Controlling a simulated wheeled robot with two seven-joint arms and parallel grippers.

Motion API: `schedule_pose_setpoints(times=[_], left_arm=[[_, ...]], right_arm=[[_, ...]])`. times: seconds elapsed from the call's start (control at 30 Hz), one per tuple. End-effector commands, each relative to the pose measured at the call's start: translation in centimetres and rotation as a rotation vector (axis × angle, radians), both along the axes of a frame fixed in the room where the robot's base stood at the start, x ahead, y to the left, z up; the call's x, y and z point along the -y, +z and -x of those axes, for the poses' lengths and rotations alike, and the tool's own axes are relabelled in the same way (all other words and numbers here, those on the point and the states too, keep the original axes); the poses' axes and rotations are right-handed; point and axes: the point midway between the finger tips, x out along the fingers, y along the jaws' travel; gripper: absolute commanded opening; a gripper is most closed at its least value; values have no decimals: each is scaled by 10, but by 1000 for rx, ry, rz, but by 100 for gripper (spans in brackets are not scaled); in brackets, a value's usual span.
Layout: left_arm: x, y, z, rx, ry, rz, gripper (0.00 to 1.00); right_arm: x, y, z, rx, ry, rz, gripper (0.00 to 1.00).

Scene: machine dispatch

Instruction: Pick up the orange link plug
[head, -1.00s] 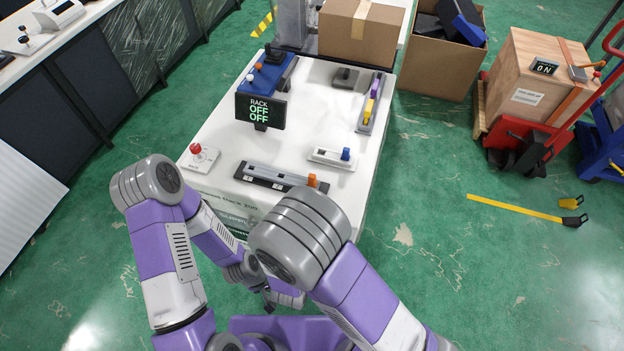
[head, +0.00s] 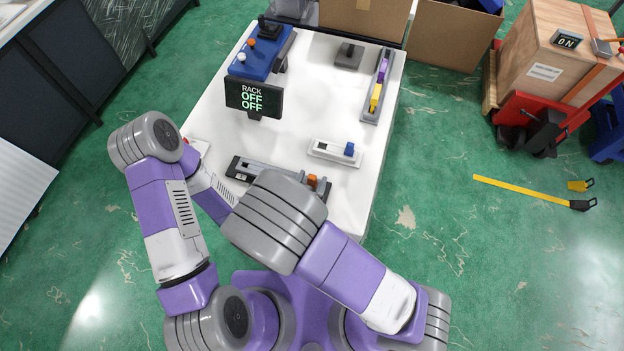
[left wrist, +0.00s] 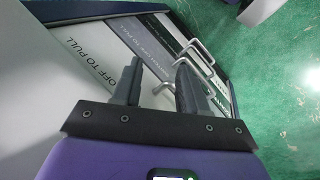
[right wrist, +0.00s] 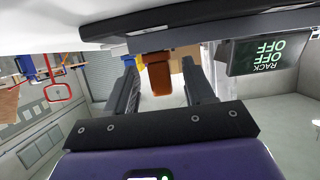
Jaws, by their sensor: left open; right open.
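The orange link plug (head: 312,181) stands at the right end of a dark and grey rail (head: 240,170) near the white table's front edge. My right arm covers part of that rail in the head view. In the right wrist view the plug (right wrist: 159,78) shows between the fingers of my open right gripper (right wrist: 159,67), with gaps on both sides. Whether it lies beyond the fingertips is hard to tell. My left gripper (left wrist: 158,75) is open and empty, by labelled panels with metal handles (left wrist: 195,50). Both grippers are hidden in the head view.
A white block with a blue plug (head: 349,149) stands behind the orange one. A RACK OFF OFF display (head: 254,98), a blue control box (head: 262,52) and a rail with yellow and purple plugs (head: 377,88) stand farther back. The table's middle (head: 310,105) is clear.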

Motion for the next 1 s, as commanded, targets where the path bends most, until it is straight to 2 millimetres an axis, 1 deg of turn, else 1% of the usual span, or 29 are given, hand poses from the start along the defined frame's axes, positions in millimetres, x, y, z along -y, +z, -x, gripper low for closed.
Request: schedule_pose_setpoints(times=[0.03,0.1,0.2,0.43,0.47,0.7,0.77,1.0], left_arm=[[0,-4,0,0,0,0,43],[0,-5,0,1,0,0,43],[0,-5,0,1,0,0,43],[0,-5,0,1,0,0,43],[0,-5,0,1,0,0,43],[0,-5,0,1,0,0,43],[0,-5,0,1,0,0,43],[0,-5,0,1,0,0,43]], right_arm=[[4,-6,-7,-2,-5,1,53],[6,-9,-15,0,-4,1,53],[8,-11,-22,0,-2,1,53],[8,-11,-24,0,0,1,53],[8,-11,-23,0,0,0,50],[8,-11,-23,0,0,0,13],[8,-11,-23,0,0,0,4],[8,-10,-23,0,0,0,4]])
